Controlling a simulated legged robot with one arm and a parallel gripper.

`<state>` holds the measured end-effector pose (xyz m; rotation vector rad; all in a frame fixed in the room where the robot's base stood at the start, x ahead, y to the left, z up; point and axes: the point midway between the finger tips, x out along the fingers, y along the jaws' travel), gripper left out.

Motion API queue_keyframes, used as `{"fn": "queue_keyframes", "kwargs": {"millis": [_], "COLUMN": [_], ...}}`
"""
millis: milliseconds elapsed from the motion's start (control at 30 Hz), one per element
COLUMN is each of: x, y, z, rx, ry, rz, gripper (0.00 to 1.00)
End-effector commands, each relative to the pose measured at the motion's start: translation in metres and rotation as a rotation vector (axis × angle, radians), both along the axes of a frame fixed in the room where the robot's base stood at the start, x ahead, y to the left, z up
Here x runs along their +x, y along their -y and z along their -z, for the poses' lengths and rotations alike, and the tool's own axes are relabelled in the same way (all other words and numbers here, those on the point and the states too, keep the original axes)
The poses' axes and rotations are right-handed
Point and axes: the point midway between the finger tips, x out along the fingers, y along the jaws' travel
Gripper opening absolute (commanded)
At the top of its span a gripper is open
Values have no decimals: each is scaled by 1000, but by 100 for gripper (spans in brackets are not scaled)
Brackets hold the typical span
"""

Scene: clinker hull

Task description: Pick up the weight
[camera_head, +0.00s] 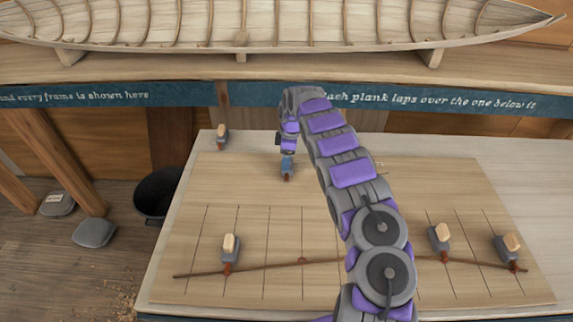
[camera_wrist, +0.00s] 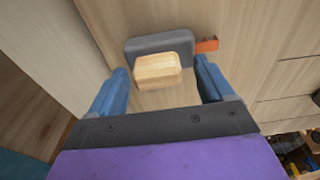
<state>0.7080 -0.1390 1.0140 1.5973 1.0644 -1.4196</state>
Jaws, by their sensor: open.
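A grey weight (camera_wrist: 185,42) with a pale wooden grip (camera_wrist: 158,69) and an orange-red hook lies on the wooden board in the wrist view. My gripper (camera_wrist: 163,78) is open, with one blue finger on either side of the wooden grip. I cannot tell whether the fingers touch it. In the head view my gripper (camera_head: 287,164) is low over the far part of the board and mostly hides this weight; a reddish bit shows below it. Other similar weights stand at far left (camera_head: 222,137), front left (camera_head: 231,252), and front right (camera_head: 439,238) and (camera_head: 509,248).
A thin curved batten (camera_head: 275,265) runs across the front of the lined board (camera_head: 240,185), beside the front weights. A boat hull (camera_head: 250,22) stands on a shelf behind. A black bin (camera_head: 157,193) is on the floor at left. The board's middle left is clear.

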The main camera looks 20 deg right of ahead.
Motion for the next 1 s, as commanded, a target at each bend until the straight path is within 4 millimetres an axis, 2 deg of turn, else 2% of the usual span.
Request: {"fn": "queue_keyframes", "kwargs": {"millis": [67, 833, 1000], "x": [0, 0, 0], "y": [2, 2, 3], "z": [0, 0, 0], "rx": [2, 2, 3], "ry": [1, 1, 1], "rz": [1, 1, 1], "gripper": [75, 1, 0]}}
